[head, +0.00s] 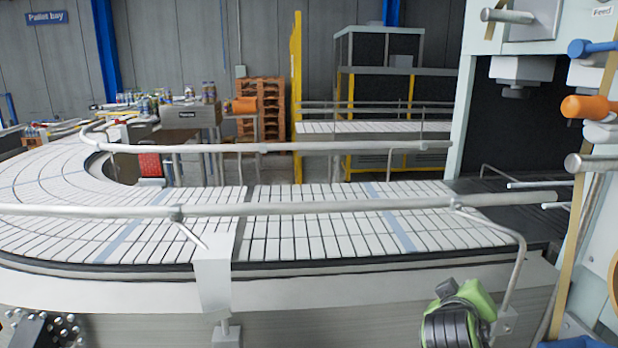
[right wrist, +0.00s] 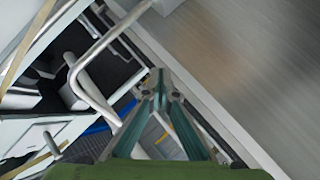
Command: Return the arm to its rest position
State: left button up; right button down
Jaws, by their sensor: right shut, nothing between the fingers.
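My right gripper (right wrist: 160,82) shows in the right wrist view. Its two teal fingers meet at the tips, shut and empty. The fingertips show close to a bent metal rail (right wrist: 88,82), apart from it in the picture; the depth between them is hard to tell. In the head view, a green and black part of my right arm shows at the bottom right, in front of the conveyor's side. The fingers are not visible there.
A curved conveyor (head: 330,225) with empty white slats crosses the head view, with a guide rail (head: 330,207) along its near side. A pale machine (head: 475,110) with an orange knob (head: 588,107) stands at the right.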

jog(key=s+a+f+g+y, duration=0.2)
jog(key=s+a+f, duration=0.1)
jog(key=s+f, duration=0.5)
jog(key=s+a+f+g+y, duration=0.25)
jog(key=s+f, duration=0.35)
jog(key=f, duration=0.5)
jog(key=s+a+f+g+y, duration=0.25)
jog(key=s+f, duration=0.25)
jog(key=s, duration=0.5)
jog(key=s+a+f+g+y, duration=0.1)
jog(key=s+a+f, duration=0.35)
jog(key=s, duration=0.55)
notch_tip(320, 180, down, 27)
jog(key=s+g, duration=0.1)
jog(key=s, duration=0.1)
jog(key=s+d+f, duration=0.2)
jog(key=s+f, duration=0.5)
jog(key=s, duration=0.1)
jog(key=s+d+f+g, duration=0.1)
jog(key=s+f, duration=0.6)
jog(key=s, duration=0.1)
jog(key=shift+s+d+f, duration=0.3)
jog(key=shift+d+f, duration=0.1)
